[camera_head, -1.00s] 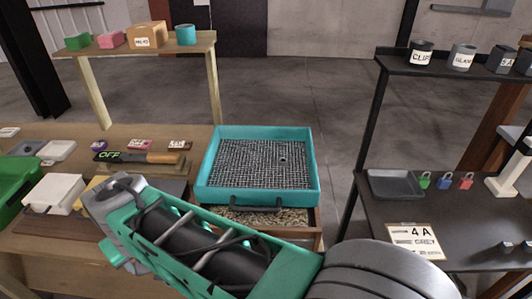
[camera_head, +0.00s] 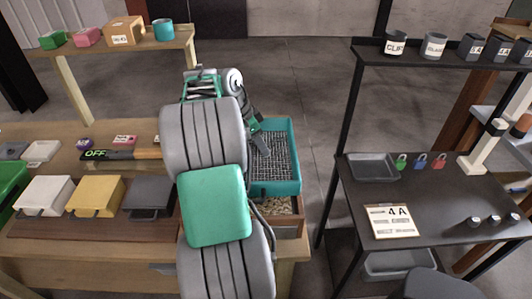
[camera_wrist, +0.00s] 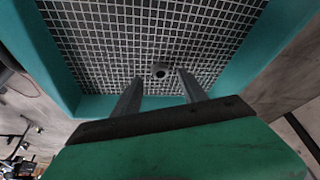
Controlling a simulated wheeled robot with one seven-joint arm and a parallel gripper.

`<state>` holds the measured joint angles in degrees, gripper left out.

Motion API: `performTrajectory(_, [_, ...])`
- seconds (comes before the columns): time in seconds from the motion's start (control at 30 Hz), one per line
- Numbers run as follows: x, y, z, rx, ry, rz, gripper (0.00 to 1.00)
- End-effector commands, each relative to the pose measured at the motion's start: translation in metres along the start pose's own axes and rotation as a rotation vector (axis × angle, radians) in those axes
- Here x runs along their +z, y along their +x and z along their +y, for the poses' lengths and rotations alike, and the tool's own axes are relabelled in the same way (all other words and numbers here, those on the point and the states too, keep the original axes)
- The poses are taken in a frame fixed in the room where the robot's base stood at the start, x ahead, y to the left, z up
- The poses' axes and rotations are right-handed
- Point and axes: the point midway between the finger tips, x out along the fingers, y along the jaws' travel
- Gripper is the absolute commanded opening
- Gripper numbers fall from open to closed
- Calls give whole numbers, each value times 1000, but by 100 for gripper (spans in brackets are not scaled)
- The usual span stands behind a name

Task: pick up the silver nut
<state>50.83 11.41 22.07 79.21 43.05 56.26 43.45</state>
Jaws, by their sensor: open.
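The silver nut (camera_wrist: 160,71) is a small ring lying on the wire mesh of the teal sieve tray (camera_head: 275,188); the tray's teal wall (camera_wrist: 240,70) also shows in the wrist view. My gripper (camera_wrist: 160,79) is open and points toward the mesh. In the wrist view the nut appears between and just beyond the two fingertips, apart from both. How far the tips are above the mesh is hard to tell.
A wooden drawer of grainy material (camera_head: 283,206) is below the tray. White (camera_head: 45,194), yellow (camera_head: 96,194) and dark (camera_head: 148,195) boxes stand left of my arm. A dark bench (camera_head: 440,200) with a shallow tray (camera_head: 372,167) and padlocks is at right, across a floor gap.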

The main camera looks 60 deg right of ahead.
Motion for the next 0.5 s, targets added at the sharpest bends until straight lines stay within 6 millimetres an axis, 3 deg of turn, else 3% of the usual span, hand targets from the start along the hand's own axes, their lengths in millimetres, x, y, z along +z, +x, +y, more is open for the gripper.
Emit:
performTrajectory(0.2, [0,28,0,0,-1,0,50])
performTrajectory(0.37, [1,28,0,-1,-3,0,50])
performTrajectory(0.5, [1,28,0,-1,-3,0,40])
